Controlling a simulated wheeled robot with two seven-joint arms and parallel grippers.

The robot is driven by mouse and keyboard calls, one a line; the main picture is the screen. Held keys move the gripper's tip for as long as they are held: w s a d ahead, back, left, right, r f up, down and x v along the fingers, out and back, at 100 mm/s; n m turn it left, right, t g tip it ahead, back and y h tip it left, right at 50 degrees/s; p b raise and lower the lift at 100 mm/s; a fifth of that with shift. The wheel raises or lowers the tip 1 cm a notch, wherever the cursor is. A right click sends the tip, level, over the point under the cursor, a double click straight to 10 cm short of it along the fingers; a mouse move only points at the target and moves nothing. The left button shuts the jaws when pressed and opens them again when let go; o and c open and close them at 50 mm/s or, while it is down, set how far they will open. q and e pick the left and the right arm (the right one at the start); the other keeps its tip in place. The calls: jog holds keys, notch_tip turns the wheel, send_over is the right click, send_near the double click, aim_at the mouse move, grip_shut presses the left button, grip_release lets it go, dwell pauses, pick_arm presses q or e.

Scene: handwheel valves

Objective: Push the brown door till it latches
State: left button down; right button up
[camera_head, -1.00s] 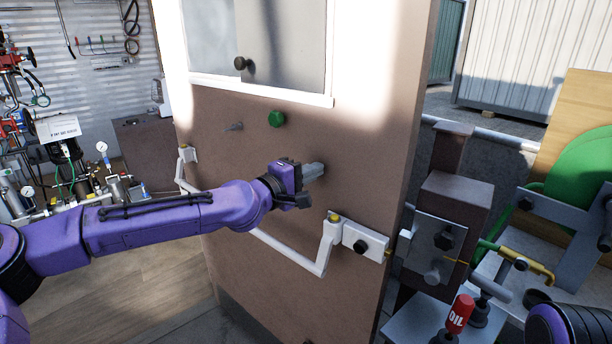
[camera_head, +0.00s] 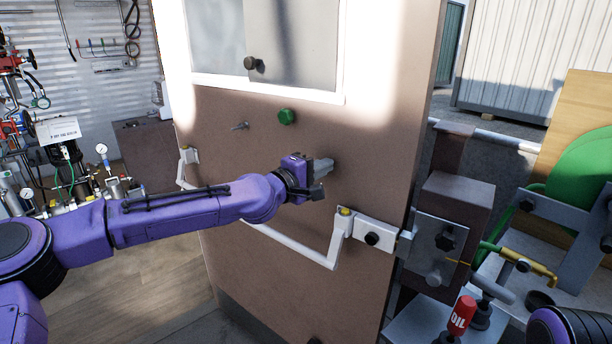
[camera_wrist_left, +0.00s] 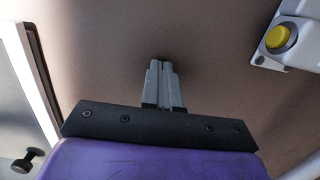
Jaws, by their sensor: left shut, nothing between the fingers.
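The brown door (camera_head: 375,150) stands ajar in the middle of the head view, with a window at its top and a white push bar (camera_head: 290,252) across it. The door's right edge is beside the latch plate on the frame post (camera_head: 438,240), with a narrow gap between them. My left gripper (camera_head: 328,164) is shut and empty, its fingertips at the door face above the push bar. In the left wrist view the shut fingers (camera_wrist_left: 163,85) point at the brown surface and seem to touch it. My right gripper is not in view.
A bench with gauges and hoses (camera_head: 65,160) stands at the left. A red oil can (camera_head: 461,314), a yellow-handled pipe and a green disc (camera_head: 585,180) are at the right.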

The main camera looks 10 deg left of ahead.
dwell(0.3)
pick_arm(q)
jog(key=v, duration=0.8)
